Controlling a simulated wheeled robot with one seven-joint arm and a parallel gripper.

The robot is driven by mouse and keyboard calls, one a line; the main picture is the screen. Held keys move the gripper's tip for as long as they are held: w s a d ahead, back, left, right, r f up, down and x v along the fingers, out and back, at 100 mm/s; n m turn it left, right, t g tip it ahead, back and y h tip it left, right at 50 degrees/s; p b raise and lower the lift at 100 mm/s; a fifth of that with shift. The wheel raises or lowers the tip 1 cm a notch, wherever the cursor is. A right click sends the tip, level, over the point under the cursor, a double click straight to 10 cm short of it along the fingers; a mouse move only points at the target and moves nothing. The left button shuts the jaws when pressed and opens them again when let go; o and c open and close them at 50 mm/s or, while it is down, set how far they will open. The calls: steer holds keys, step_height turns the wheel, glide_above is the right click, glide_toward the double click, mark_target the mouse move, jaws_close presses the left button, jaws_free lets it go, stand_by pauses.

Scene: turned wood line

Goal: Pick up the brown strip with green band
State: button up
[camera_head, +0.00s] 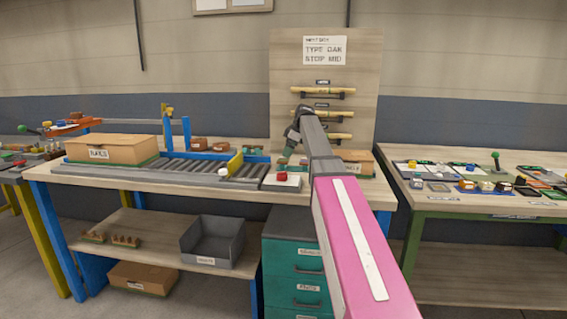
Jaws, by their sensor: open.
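My arm reaches forward from the lower right, and my gripper (291,137) is a small dark shape at its far end, in front of the upright wooden panel. It is open, and nothing shows between its fingers. I cannot make out a brown strip with a green band for sure. Pale yellow-brown strips lie on dark holders on the panel: a top one (322,90), a middle one (309,114) and a lower one (336,136). My arm hides part of the panel and the bench.
The panel (362,70) stands at the back of a bench with a cardboard box (112,150), a roller track (190,168) and a red button box (281,181). A grey bin (212,242) and green drawers (292,255) are below. A cluttered table (440,203) stands right.

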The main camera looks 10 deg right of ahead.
mark_target(284, 160)
steer(key=x, duration=0.3)
steer(key=shift+s+a+f, duration=0.1)
steer(key=shift+a+f, duration=0.1)
steer(key=shift+f, duration=0.15)
steer(key=c, duration=0.9)
steer(key=shift+r, duration=0.15)
